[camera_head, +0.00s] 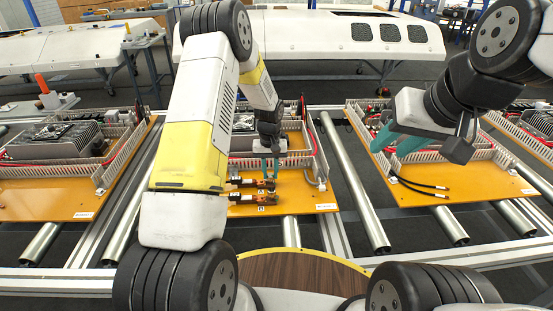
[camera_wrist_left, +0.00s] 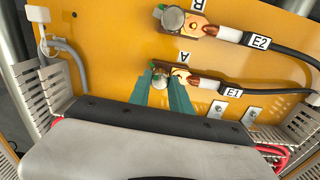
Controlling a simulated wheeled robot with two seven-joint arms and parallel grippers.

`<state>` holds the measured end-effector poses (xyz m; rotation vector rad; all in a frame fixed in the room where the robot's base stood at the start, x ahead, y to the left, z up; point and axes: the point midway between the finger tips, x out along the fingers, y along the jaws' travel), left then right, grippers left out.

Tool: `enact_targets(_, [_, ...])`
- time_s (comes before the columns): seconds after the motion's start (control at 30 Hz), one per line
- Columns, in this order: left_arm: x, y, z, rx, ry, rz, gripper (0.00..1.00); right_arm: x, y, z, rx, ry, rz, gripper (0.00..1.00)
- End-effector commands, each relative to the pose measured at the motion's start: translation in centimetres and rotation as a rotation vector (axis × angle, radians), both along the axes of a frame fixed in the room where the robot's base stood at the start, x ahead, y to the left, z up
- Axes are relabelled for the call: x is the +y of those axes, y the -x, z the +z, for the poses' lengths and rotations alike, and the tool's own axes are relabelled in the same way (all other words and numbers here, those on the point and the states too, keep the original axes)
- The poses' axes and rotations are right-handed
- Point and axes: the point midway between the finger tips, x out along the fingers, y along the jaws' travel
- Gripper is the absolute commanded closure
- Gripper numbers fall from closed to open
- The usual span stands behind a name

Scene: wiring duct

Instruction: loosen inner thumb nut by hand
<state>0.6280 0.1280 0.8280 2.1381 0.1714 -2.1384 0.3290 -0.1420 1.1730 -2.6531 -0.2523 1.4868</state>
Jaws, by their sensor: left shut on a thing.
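My left gripper (camera_head: 270,174) reaches down to the orange board in the middle. Its teal fingers also show in the left wrist view (camera_wrist_left: 162,84), shut on the inner thumb nut (camera_wrist_left: 159,82), a silver round nut on the copper terminal by label A. Cable E1 (camera_wrist_left: 207,83) runs from that terminal's lug. My right gripper (camera_head: 398,143) is open and empty, raised above the right-hand board.
The middle orange board (camera_head: 310,198) rests on metal rollers. Similar boards stand left (camera_head: 50,205) and right (camera_head: 450,185).

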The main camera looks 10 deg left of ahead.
Motion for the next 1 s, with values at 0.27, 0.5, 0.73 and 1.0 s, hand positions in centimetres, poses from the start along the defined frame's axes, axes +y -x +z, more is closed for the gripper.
enact_targets(0.27, [0.00, 0.01, 0.02, 0.000, 0.000, 0.000, 1.00, 0.00, 0.00, 0.00, 0.000, 0.000, 0.000, 0.64])
enact_targets(0.5, [-0.15, -0.02, 0.04, -0.001, -0.002, 0.240, 1.00, 0.00, 0.00, 0.00, 0.000, 0.000, 0.000, 0.64])
enact_targets(0.73, [-0.20, -0.03, -0.03, -0.001, -0.002, 0.743, 1.00, 0.00, 0.00, 0.00, 0.000, 0.000, 0.000, 0.64])
enact_targets(1.0, [-0.10, -0.03, -0.07, 0.001, 0.000, 0.956, 1.00, 0.00, 0.00, 0.00, 0.000, 0.000, 0.000, 0.64])
